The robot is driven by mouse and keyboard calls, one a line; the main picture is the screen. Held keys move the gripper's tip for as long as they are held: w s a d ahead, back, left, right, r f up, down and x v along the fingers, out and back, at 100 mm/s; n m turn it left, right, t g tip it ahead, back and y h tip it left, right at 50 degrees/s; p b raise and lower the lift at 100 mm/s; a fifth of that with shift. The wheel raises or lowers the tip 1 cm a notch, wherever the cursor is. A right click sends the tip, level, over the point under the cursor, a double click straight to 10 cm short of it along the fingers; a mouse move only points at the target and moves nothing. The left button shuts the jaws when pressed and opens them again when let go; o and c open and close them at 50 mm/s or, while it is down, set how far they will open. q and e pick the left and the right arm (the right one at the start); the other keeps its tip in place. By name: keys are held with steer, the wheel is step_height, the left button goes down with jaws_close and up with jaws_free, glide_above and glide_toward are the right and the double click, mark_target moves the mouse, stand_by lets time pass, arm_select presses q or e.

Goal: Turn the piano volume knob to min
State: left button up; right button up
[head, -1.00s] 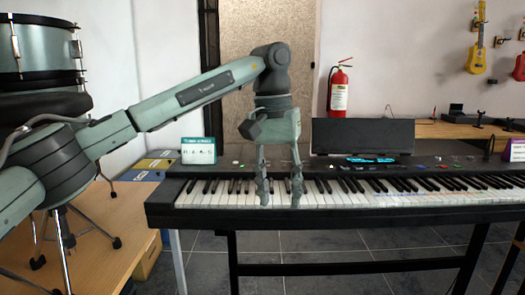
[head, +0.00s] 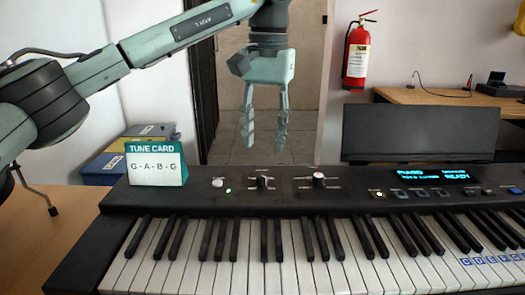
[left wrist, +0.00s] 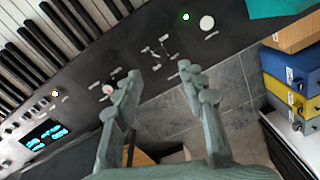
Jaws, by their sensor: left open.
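My left gripper (head: 264,145) is open and empty, pointing down, above the panel's back edge near the left knob. In the left wrist view, the fingers (left wrist: 162,85) are spread, with the left knob (left wrist: 158,48) beyond them. The right gripper is not in view.
A tune card (head: 156,163) stands at the panel's left end. A black music stand (head: 420,132) rises behind the panel. The lit display (head: 433,174) is at right. A fire extinguisher (head: 357,55) hangs on the wall. Boxes (head: 105,163) sit at left.

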mark_target(262, 175)
arm_select(q)
steer(key=shift+w+f, duration=0.15)
steer(key=shift+w, duration=0.05)
step_height(262, 175, down, 7)
steer(key=shift+s+a+f, duration=0.1)
steer(key=shift+f, duration=0.05)
jaws_close()
stand_by(0.3)
